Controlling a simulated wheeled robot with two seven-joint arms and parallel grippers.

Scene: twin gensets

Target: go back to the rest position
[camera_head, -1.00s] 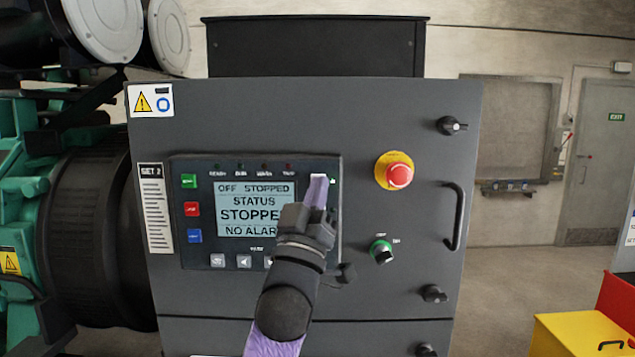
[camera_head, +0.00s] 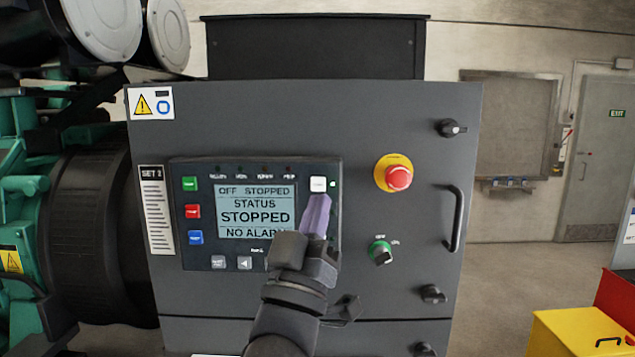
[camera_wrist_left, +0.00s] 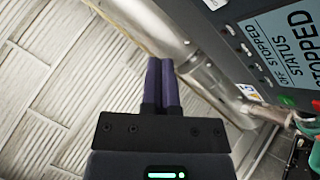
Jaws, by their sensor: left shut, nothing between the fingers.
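My left gripper (camera_head: 316,213) is in front of the set 2 control panel (camera_head: 262,285), with its purple fingers together and nothing between them. The fingers point up, just below a white button (camera_head: 318,184) at the panel's upper right. The gripper and wrist hide part of the controller's lower right. In the left wrist view the two dark purple fingers (camera_wrist_left: 162,85) lie side by side, clear of the panel, which shows tilted at the upper right. The display (camera_head: 255,209) reads OFF STOPPED, STATUS STOPPED, NO ALARM. My right gripper is not in view.
A red emergency stop (camera_head: 398,177) on a yellow base, a green-ringed key switch (camera_head: 381,251) and a black handle (camera_head: 452,217) stick out from the cabinet. A green engine (camera_head: 20,190) stands at left. A yellow box (camera_head: 582,335) is at lower right, with open floor behind it.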

